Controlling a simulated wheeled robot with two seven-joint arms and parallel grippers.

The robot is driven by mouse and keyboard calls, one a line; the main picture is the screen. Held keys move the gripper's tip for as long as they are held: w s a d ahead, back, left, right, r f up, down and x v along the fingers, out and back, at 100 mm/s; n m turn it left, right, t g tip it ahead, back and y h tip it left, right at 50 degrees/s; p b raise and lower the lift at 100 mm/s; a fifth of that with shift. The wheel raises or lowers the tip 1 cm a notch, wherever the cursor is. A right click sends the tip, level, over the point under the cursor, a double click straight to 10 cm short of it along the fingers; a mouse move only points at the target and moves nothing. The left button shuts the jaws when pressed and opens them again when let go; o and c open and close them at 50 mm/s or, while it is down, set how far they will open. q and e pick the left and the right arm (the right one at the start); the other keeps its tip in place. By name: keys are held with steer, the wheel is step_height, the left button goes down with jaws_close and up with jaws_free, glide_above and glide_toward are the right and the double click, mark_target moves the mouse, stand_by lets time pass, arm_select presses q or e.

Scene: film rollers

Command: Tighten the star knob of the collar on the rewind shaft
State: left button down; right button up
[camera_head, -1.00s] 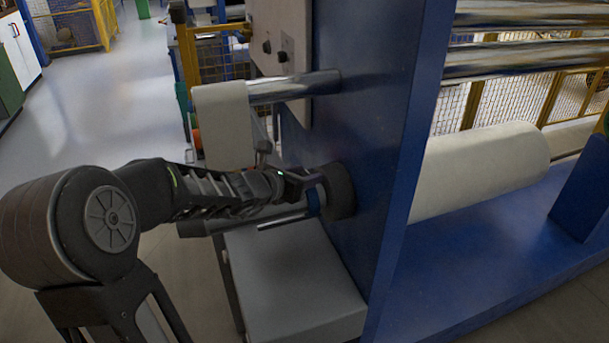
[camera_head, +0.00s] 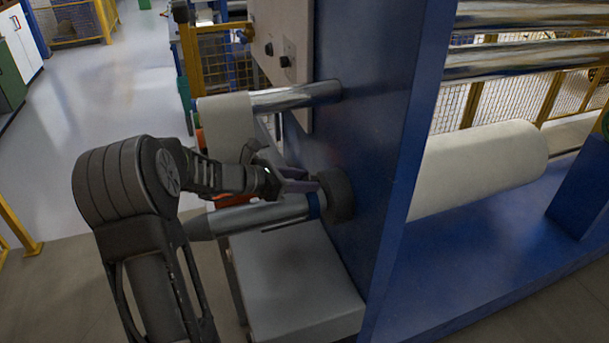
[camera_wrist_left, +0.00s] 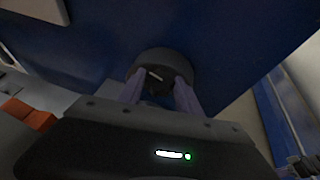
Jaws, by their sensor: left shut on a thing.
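The rewind shaft (camera_head: 255,216) is a grey bar that sticks out to the left from the blue machine wall. A blue ring, which looks like the collar (camera_head: 315,206), sits around it beside a dark round hub (camera_head: 337,195) at the wall. My left gripper (camera_head: 313,184) comes in from the left above the shaft, with its fingers at the top of the collar. In the left wrist view the fingers (camera_wrist_left: 160,88) point at the dark hub (camera_wrist_left: 178,62). They are shut on the star knob, which they mostly hide. My right gripper is out of view.
The blue machine wall (camera_head: 375,150) stands just right of the collar. A chrome roller (camera_head: 295,97) runs above my arm, and a grey box (camera_head: 295,280) stands below the shaft. A white film roll (camera_head: 480,165) lies beyond the wall. The floor at left is clear.

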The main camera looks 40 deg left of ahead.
arm_select(q)
steer(key=m+g+h, duration=0.2)
steer(key=m+h, duration=0.1)
steer(key=m+g+h, duration=0.1)
steer(key=m, duration=0.1)
steer(key=shift+w+a+g+h, duration=0.3)
steer(key=c, duration=0.8)
jaws_free()
steer(key=shift+r+p, duration=0.1)
steer(key=shift+p, duration=0.2)
